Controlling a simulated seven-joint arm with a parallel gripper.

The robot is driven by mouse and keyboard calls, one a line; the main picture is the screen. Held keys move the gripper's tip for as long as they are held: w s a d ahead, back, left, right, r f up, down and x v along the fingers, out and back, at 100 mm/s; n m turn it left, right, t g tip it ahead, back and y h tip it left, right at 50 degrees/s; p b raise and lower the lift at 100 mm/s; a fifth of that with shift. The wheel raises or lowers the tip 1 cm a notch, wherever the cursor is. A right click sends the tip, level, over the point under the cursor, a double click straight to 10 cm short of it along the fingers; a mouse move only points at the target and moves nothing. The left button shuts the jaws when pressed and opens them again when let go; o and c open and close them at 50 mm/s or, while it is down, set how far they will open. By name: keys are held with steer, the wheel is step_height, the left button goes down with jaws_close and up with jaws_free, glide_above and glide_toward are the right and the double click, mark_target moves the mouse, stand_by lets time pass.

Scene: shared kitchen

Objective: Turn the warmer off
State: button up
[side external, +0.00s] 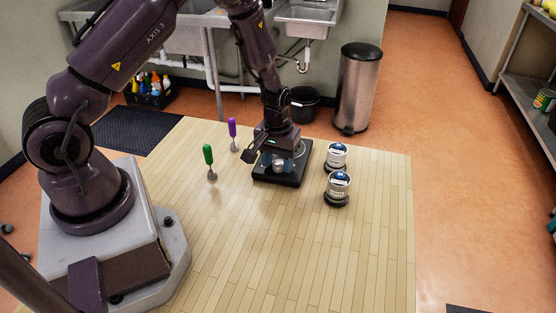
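A dark square device, which looks like the warmer (295,179), sits on the wooden table.
The table's front (310,255) is clear.

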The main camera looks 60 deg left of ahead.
mark_target(275, 163)
steer(key=shift+o, duration=0.7)
step_height(275, 163, up, 13)
steer(key=shift+s+a, duration=0.15)
steer(key=s+d+r+m+t, duration=0.2)
steer(key=s+d+r+m, duration=0.1)
steer(key=s+r, duration=0.5)
steer(key=s+d+r+m+t, duration=0.3)
steer(key=s+d+r+m, duration=0.1)
steer(key=s+r, duration=0.5)
step_height(275, 163, up, 2)
steer(key=shift+s+d+r+m, duration=0.15)
steer(key=shift+d+m, duration=0.15)
steer(key=shift+d, duration=0.15)
